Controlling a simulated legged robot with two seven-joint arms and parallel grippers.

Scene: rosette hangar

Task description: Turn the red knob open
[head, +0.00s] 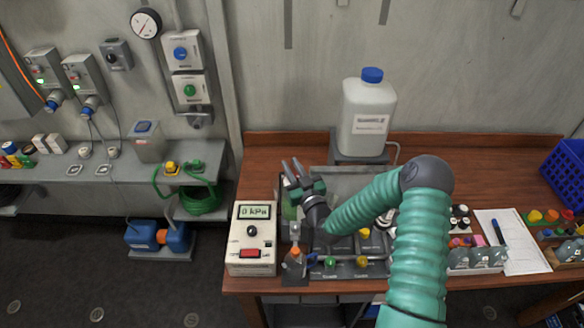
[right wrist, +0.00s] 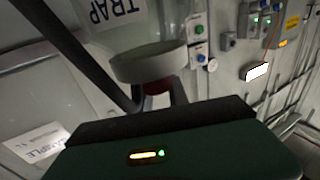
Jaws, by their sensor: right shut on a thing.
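In the right wrist view the red knob (right wrist: 157,87) shows as a small dark-red part between my fingers, below a pale round disc (right wrist: 148,64). The disc hides much of it. My right gripper (right wrist: 160,93) is shut on it. In the head view my right gripper (head: 293,170) is over the left part of the wooden bench, its fingers pointing up and left, above the small apparatus. The red knob cannot be made out there. How far the knob is turned cannot be told. My left gripper is not in view.
A clear vessel labelled TRAP (right wrist: 112,14) is close to the fingers. A kPa meter (head: 254,235) reading 0 stands left of the apparatus. A blue-capped jug (head: 366,115) stands behind. Small valves and bottles crowd the bench below my arm. Paper (head: 508,240) lies at right.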

